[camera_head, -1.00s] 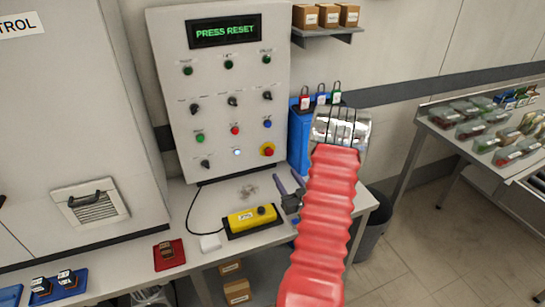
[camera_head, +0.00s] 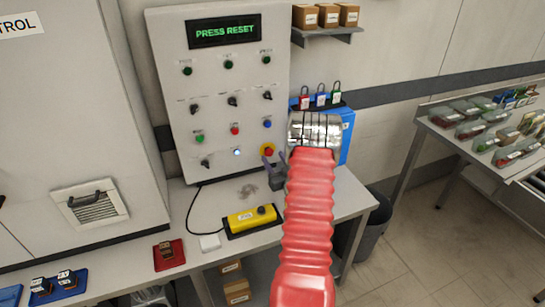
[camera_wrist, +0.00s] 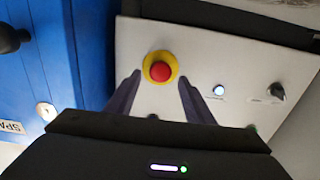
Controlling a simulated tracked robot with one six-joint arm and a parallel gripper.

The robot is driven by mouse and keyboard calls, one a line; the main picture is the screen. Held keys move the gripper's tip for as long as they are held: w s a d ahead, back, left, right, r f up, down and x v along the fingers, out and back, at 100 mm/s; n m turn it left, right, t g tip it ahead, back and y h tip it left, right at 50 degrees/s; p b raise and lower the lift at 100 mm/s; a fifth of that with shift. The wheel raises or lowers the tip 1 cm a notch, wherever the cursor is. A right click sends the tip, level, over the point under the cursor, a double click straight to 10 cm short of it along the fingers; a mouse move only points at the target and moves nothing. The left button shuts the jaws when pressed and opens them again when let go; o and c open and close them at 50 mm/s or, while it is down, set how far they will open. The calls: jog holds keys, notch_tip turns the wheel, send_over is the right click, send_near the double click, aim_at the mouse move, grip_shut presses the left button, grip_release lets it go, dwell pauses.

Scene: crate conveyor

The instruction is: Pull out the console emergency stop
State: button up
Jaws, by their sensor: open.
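The emergency stop is a red mushroom button on a yellow ring (camera_head: 267,150), low at the right of the grey console panel (camera_head: 215,60). In the wrist view the red button (camera_wrist: 160,72) shows whole, between and beyond the two dark fingers. My gripper (camera_head: 273,163) is open and empty, just in front of and below the button in the head view. In the wrist view my gripper (camera_wrist: 160,95) has one finger on each side of the button's line. I see no finger touching it. The console display (camera_head: 224,31) reads PRESS RESET.
A lit white button (camera_head: 237,152) and a dark selector knob (camera_head: 205,164) are left of the stop. A blue cabinet (camera_head: 346,135) with padlocks above stands right of the console. A yellow pendant (camera_head: 252,218) with a cable lies on the bench below.

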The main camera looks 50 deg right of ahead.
aim_at(269, 151)
jog(key=shift+x, duration=1.25)
jog(key=shift+c, duration=0.2)
grip_shut()
